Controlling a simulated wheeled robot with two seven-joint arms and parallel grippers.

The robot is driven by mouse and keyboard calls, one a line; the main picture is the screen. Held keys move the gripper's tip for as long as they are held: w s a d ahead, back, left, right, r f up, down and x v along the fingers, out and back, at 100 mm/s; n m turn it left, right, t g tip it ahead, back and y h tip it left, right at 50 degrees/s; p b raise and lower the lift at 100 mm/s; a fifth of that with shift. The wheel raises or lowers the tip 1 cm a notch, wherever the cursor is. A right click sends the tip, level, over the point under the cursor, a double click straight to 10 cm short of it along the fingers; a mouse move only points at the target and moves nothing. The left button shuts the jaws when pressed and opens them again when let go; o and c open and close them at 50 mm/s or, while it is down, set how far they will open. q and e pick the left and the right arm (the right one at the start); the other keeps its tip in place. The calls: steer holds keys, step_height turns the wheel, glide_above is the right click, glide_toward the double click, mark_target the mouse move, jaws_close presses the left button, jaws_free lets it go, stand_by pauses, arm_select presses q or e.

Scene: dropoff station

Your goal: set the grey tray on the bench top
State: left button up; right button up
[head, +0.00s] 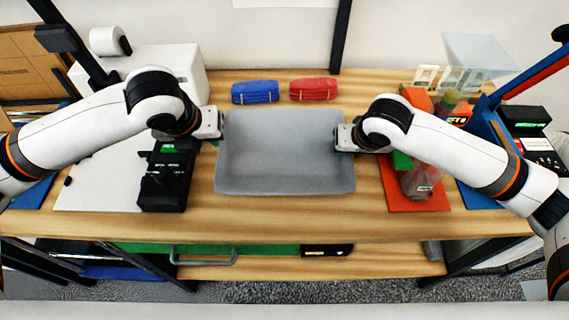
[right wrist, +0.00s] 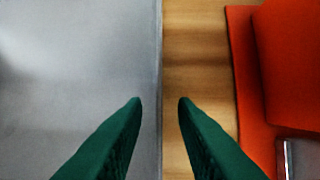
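The grey tray (head: 285,184) is an empty, shallow rectangular tray at the middle of the wooden bench top (head: 300,222). It looks level, with no clear gap under it. My left gripper (head: 216,128) is at the tray's left rim; its fingers are too small to read. My right gripper (head: 346,137) is at the right rim. In the right wrist view the green fingers of my right gripper (right wrist: 160,102) are apart. The tray's rim (right wrist: 159,60) runs between them, one finger over the tray and one over the bench, with space on both sides.
Blue (head: 255,92) and red (head: 313,89) packs lie behind the tray. A black device (head: 166,180) stands on the left, by a white machine (head: 165,65). An orange-red mat (head: 425,203) with items is close on the right. Bare wood lies in front.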

steer(key=v, duration=0.8)
steer(key=shift+r, duration=0.4)
steer(key=shift+s+d, duration=0.1)
steer(key=shift+s, duration=0.05)
